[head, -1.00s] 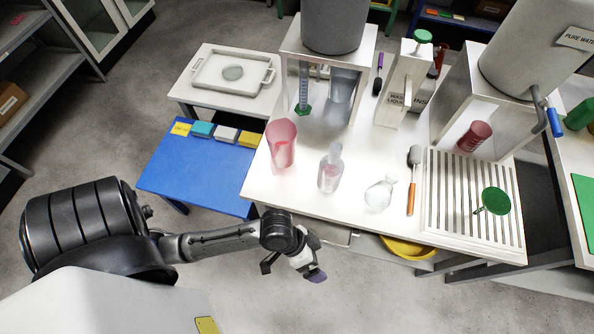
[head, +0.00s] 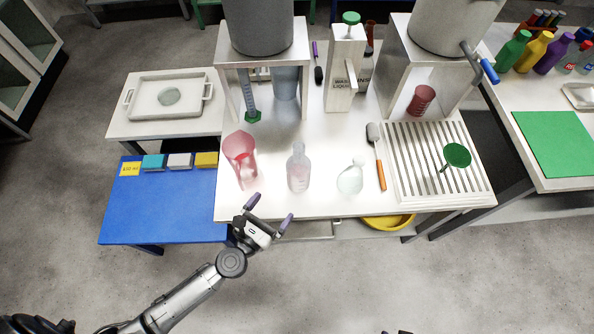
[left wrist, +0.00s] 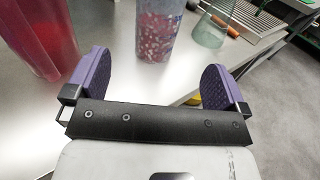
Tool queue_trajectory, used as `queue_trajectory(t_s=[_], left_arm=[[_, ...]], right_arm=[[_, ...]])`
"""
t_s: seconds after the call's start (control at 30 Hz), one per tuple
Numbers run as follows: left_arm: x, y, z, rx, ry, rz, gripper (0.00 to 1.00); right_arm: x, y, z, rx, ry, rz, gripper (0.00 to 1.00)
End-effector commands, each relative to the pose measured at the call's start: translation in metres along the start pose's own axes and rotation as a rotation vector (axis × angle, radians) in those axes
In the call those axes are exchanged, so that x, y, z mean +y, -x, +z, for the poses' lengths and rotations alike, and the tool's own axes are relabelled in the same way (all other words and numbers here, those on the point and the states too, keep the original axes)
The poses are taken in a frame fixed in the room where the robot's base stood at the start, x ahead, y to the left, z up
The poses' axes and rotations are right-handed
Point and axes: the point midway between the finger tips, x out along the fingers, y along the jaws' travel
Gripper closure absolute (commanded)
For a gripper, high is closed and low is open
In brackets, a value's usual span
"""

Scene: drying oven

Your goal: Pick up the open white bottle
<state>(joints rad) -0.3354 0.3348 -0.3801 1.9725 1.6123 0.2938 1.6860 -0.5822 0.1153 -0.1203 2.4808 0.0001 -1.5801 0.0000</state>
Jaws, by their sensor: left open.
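A whitish, see-through bottle (head: 298,170) with a narrow neck and no cap visible stands upright on the white table, with pinkish contents low in it. It is the closest match to the open white bottle. In the left wrist view its lower part (left wrist: 160,28) shows ahead, between the fingers; its top is cut off. My left gripper (head: 270,212) is open and empty at the table's front edge, short of the bottle and apart from it. Its purple finger pads (left wrist: 157,68) are spread wide in the left wrist view.
A red beaker (head: 241,160) stands left of the bottle, and a small clear flask (head: 351,178) right of it. A brush with an orange handle (head: 381,177) and a slatted rack (head: 410,170) lie farther right. A blue side table (head: 165,210) adjoins on the left.

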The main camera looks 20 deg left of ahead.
Motion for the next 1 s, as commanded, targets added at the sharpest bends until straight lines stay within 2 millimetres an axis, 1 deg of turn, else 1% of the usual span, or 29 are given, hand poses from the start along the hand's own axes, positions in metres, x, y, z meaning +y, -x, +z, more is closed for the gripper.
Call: queue_trajectory(t_s=[0.07, 0.3, 0.4, 0.5, 0.6, 0.77, 1.0], left_arm=[[0.0, -0.009, 0.001, -0.001, 0.016, -0.001, 0.0], [-0.001, -0.05, 0.002, -0.003, 0.018, -0.003, 0.0], [-0.001, -0.065, 0.001, -0.002, 0.018, -0.003, 0.0], [-0.001, -0.075, 0.0, -0.001, 0.017, -0.004, 0.0], [-0.001, -0.082, 0.001, -0.002, 0.016, -0.004, 0.0], [-0.001, -0.088, 0.0, -0.001, 0.016, -0.004, 0.0], [0.001, -0.118, -0.002, -0.002, 0.015, -0.003, 0.0]], right_arm=[[0.0, 0.002, -0.001, 0.0, -0.001, -0.001, 0.57], [0.0, 0.007, -0.002, 0.0, -0.001, 0.0, 0.57], [0.0, 0.008, -0.003, 0.0, 0.0, 0.001, 0.57], [0.001, 0.008, -0.003, 0.0, 0.002, 0.002, 0.57], [0.002, 0.008, -0.003, 0.0, 0.005, 0.004, 0.57], [0.003, 0.007, -0.003, 0.0, 0.008, 0.007, 0.57], [0.003, 0.003, -0.001, 0.0, 0.008, 0.007, 0.57]])
